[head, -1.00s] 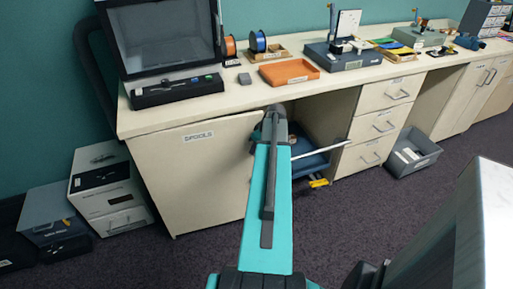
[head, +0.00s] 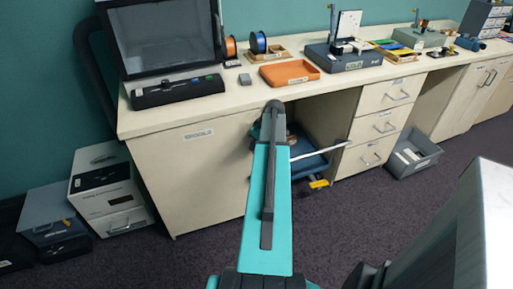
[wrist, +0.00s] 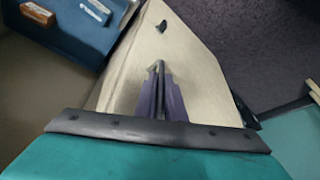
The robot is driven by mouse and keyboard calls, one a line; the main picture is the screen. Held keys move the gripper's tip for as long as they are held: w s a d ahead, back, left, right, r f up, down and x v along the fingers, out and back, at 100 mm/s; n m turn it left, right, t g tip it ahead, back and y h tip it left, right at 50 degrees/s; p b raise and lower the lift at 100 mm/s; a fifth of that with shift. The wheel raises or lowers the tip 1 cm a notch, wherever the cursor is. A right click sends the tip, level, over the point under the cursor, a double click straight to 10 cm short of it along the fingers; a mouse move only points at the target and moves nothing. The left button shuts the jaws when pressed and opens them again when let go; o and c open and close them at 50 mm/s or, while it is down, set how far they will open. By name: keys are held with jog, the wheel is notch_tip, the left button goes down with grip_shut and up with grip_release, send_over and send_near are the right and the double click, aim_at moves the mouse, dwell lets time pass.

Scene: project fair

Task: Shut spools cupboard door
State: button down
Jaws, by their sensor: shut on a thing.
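The spools cupboard door (head: 205,175) is a cream panel under the left of the bench, with a small label (head: 198,134) near its top. It looks close to flush with the cupboard front. My arm hides part of its right edge, so I cannot tell whether a gap remains there. My gripper (wrist: 159,95) shows in the wrist view in front of a cream panel (wrist: 188,62), its fingers closed together around a thin dark piece that looks like a handle. In the head view the gripper end is mostly hidden behind my arm.
A blue tray (head: 308,164) sits in the open space right of the cupboard, with a yellow item (head: 318,184) by it. Drawers (head: 375,125) and a grey bin (head: 415,155) stand farther right. Boxes (head: 105,190) stand left. Carpet in front is clear.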

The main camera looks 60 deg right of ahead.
jog(key=shift+w+d, duration=0.6)
jog(key=shift+w+d+r, duration=0.15)
jog(key=shift+w, duration=0.1)
jog(key=c, duration=2.1)
grip_release()
jog(key=shift+w, duration=0.1)
jog(key=shift+r, duration=0.1)
jog(key=shift+s+d+r, duration=0.1)
jog(key=shift+s+r, duration=0.1)
jog(key=shift+r, duration=0.2)
jog(key=b+v, duration=0.1)
jog(key=v, duration=1.1)
jog(key=shift+s+r, duration=0.3)
jog(key=shift+r, duration=0.05)
